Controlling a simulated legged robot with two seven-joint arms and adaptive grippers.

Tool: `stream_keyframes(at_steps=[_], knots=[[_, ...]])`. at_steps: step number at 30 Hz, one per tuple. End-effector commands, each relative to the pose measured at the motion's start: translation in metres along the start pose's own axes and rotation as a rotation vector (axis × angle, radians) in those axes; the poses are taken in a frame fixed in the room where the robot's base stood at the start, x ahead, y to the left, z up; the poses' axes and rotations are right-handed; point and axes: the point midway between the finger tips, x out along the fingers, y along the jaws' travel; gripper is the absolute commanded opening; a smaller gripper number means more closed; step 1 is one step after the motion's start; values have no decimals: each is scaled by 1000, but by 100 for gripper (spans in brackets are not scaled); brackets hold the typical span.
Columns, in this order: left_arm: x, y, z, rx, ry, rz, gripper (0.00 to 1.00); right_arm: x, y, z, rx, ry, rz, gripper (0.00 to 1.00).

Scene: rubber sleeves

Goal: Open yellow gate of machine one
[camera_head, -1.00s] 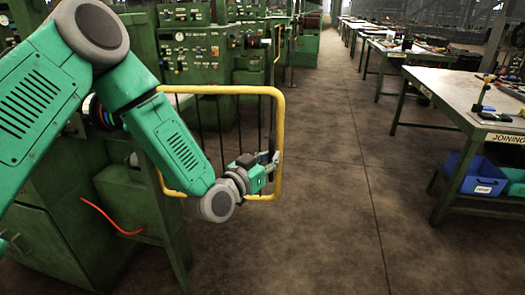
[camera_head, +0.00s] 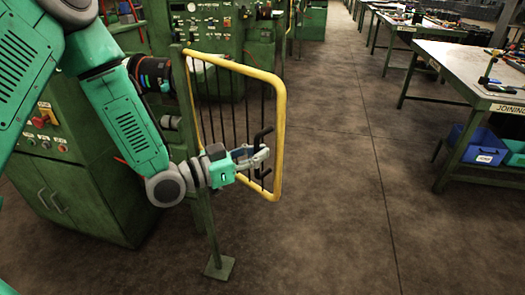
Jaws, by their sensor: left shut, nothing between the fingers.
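The yellow gate (camera_head: 281,125) is a yellow tube frame with dark vertical bars, hinged on a green post (camera_head: 208,222) beside the green machine (camera_head: 75,190). It stands out from the machine at an angle. A black handle (camera_head: 263,136) shows near its free edge. My left gripper (camera_head: 262,155) is shut and empty at the handle, close to the gate's bars; I cannot tell whether it touches them. My left arm hides part of the machine and post. My right gripper is not in view.
Open brown floor (camera_head: 330,210) lies right of the gate. A long workbench (camera_head: 450,60) marked JOINING stands at the right, with a blue bin (camera_head: 478,150) below it. More green machines (camera_head: 205,30) stand behind the gate.

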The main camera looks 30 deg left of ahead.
Motion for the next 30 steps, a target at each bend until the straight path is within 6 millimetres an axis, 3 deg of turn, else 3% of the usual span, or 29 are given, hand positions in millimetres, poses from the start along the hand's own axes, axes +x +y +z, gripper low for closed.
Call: stream_keyframes(at_steps=[14,15,18,30], knots=[[-2,-3,0,2,0,-8,0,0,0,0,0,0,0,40],[-2,-3,0,2,0,-8,3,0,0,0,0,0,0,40],[-2,-3,0,2,0,-8,33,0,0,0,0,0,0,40],[-7,-1,-1,3,2,-5,33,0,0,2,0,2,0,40]])
